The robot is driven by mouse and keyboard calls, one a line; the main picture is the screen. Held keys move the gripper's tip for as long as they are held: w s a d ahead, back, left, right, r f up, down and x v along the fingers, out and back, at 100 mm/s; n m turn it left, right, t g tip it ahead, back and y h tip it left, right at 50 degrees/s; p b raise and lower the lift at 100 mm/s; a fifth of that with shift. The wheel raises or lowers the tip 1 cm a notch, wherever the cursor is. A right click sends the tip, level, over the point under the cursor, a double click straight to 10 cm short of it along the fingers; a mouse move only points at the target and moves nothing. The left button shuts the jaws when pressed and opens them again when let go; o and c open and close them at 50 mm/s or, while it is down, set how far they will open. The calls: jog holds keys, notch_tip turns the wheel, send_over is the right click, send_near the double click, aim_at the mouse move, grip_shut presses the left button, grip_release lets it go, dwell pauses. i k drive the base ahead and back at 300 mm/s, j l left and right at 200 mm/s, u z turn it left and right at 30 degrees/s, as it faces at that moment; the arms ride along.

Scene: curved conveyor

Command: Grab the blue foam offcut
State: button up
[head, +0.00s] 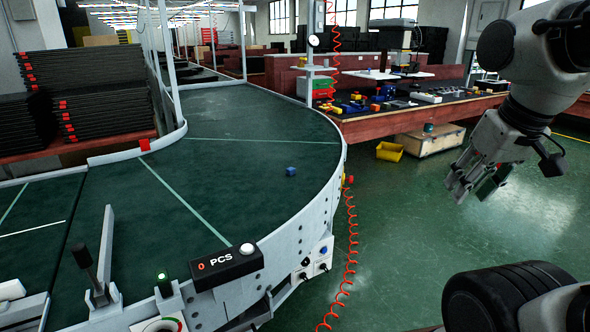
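A small blue foam offcut (291,171) lies on the dark green belt of the curved conveyor (215,200), towards its outer right side. Nothing touches it. My gripper (468,190) hangs at the right of the view, beyond the conveyor's outer rail and over the open floor, well apart from the offcut. Its fingers point down and to the left. They look spread, with nothing seen between them.
A raised metal rail (335,185) edges the conveyor. A counter box reading "0 PCS" (226,266) stands on the near edge. A red coiled hose (351,240) hangs outside the rail. A workbench with several parts (400,118) and a yellow bin (390,152) are behind. Green floor is clear at right.

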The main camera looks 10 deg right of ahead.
aim_at(290, 171)
jog(key=i+l+u, duration=0.15)
jog(key=l, duration=0.2)
jog(key=i+l+u, duration=0.3)
jog(key=l, duration=0.45)
jog(key=i+l+u, duration=0.15)
jog(key=i+l, duration=0.15)
jog(key=i, duration=0.15)
jog(key=i+l+u, duration=0.15)
jog(key=i+l, duration=0.15)
jog(key=i, duration=0.35)
